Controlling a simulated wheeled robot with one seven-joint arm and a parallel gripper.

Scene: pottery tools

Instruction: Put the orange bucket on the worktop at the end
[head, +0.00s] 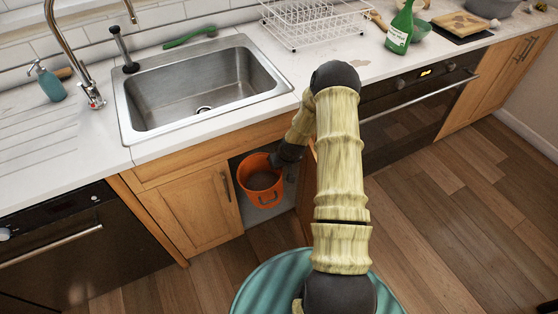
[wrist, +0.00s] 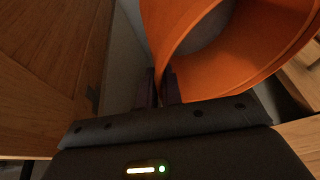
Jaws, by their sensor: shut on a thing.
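The orange bucket (head: 264,197) is at the open cupboard under the sink in the head view, upright or nearly so, with its open top facing up. It also fills the upper right of the wrist view (wrist: 235,75). My gripper (head: 289,167) is at the bucket's right rim. In the wrist view, my gripper's fingers (wrist: 158,88) are shut on the bucket's wall. The worktop (head: 190,148) runs above the cupboard, higher than the bucket. The bucket's underside and what it rests on, if anything, are hidden.
A sink (head: 200,90) is set into the worktop. A dish rack (head: 312,22), a green bottle (head: 400,30) and a soap dispenser (head: 48,82) stand on it. A closed cupboard door (head: 193,210) is left of the bucket. The worktop right of the sink has bare room.

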